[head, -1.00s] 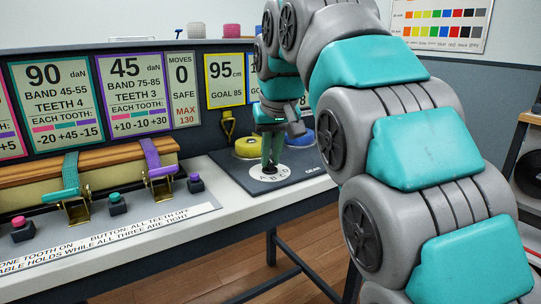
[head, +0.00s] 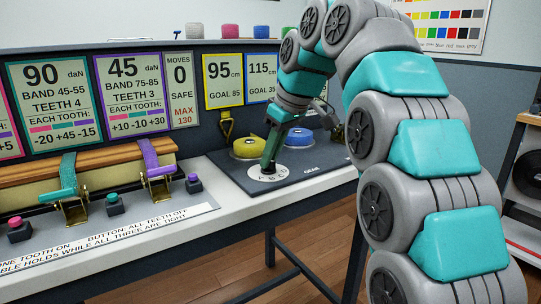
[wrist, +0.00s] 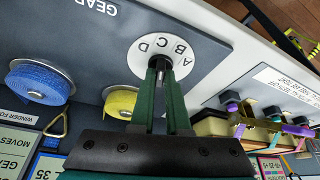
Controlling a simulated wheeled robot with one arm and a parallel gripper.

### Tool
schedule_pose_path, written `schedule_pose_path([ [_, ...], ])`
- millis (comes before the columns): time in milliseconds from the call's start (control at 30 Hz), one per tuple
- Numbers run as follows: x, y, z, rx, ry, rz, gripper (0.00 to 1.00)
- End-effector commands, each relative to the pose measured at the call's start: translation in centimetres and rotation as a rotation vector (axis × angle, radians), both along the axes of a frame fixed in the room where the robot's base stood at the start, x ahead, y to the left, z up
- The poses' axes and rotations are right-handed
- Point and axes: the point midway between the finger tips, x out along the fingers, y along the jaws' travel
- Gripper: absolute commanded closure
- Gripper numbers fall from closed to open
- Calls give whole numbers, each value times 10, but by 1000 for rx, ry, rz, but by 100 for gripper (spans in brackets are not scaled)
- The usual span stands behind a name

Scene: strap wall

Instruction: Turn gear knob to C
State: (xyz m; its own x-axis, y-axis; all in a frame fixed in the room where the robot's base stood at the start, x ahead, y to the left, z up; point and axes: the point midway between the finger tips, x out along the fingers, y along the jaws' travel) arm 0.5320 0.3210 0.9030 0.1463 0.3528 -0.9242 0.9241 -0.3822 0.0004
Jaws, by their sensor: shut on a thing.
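The gear dial is a white disc (head: 283,171) lettered A, B, C, D on a dark panel. In the wrist view the dial (wrist: 174,53) shows the letters in an arc beyond the fingertips. My gripper (head: 267,166) reaches down to the dial's middle and leans, its upper end to the right. In the wrist view its green fingers (wrist: 163,68) are shut on the small dark gear knob (wrist: 160,64), mostly hidden between the tips. I cannot tell which letter the knob points to.
A yellow winder (head: 247,148) and a blue winder (head: 299,141) stand behind the dial. To the left are strap buckles (head: 75,205) and coloured buttons. Readout cards on the back wall show 95 cm (head: 223,70) and 115 cm (head: 262,70).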

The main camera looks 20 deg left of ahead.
Motion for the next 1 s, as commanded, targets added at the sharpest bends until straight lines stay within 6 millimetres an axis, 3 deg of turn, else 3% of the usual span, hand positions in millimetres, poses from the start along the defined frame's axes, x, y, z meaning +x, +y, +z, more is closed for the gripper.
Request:
schedule_pose_path([
  [567,1,0,1,3,-2,35,100],
  [600,1,0,1,3,-2,35,83],
  [833,1,0,0,2,-1,35,57],
  [1000,0,0,0,1,-1,35,56],
])
